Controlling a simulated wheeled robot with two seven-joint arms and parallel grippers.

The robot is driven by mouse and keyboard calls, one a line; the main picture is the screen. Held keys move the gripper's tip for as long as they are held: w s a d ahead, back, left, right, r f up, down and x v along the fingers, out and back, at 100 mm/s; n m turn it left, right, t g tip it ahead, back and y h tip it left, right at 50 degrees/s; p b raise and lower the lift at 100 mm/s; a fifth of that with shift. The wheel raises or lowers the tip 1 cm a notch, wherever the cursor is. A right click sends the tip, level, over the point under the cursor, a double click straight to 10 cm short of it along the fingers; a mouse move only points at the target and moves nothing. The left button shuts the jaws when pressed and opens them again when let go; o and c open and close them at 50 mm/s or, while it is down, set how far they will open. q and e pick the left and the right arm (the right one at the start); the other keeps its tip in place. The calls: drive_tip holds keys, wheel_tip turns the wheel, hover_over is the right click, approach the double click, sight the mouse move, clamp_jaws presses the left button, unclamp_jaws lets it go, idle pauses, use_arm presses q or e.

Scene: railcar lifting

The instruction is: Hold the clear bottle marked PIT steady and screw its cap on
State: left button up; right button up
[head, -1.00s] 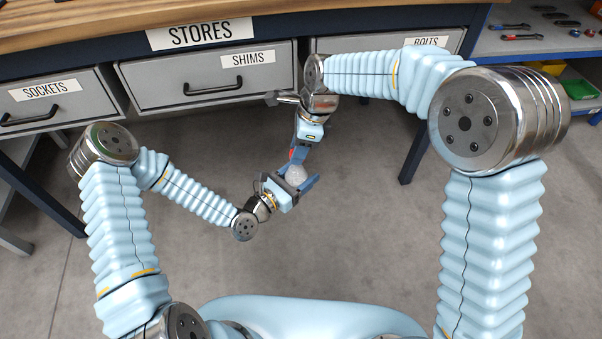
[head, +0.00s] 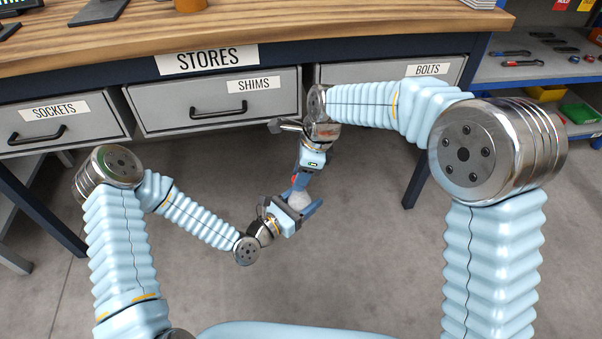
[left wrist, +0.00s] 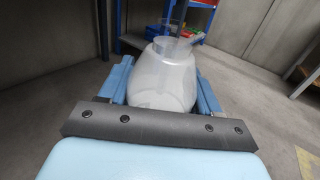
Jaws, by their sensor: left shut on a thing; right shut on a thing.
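The clear bottle (head: 299,199) sits between the blue fingers of my left gripper (head: 300,206), which is shut on it below the drawers. In the left wrist view, the bottle's rounded, see-through body (left wrist: 162,78) fills the space between the fingers, with its narrower neck above. The PIT marking cannot be read. My right gripper (head: 300,181) reaches down from above, its fingers close to the bottle's top. The cap's seating is hidden.
A wooden-topped bench (head: 300,32) with drawers marked SOCKETS, SHIMS and BOLTS stands behind the grippers. A shelf (head: 520,70) with tools and coloured bins is at the right. The grey floor below the grippers is clear.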

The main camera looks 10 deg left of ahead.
sight(300, 206)
drive_tip(key=shift+f, duration=0.75)
drive_tip(key=shift+f, duration=0.55)
drive_tip(key=m, duration=0.2)
drive_tip(key=m+t, duration=0.1)
drive_tip(key=m, duration=0.1)
drive_tip(key=shift+s+a+m, duration=0.1)
drive_tip(key=shift+s+m, duration=0.1)
drive_tip(key=shift+m, duration=0.2)
drive_tip(key=m+t, duration=0.1)
drive_tip(key=m, duration=0.2)
drive_tip(key=shift+h, duration=0.4)
drive_tip(key=m, duration=0.3)
drive_tip(key=shift+a+f+t+h, duration=0.1)
drive_tip(key=shift+t+h, duration=0.2)
drive_tip(key=shift+t, duration=0.1)
drive_tip(key=m, duration=0.3)
drive_tip(key=m+h, duration=0.1)
drive_tip(key=shift+f+m, duration=0.3)
drive_tip(key=shift+r+m+t, duration=0.3)
drive_tip(key=shift+r+m, duration=0.05)
drive_tip(key=shift+m, duration=0.45)
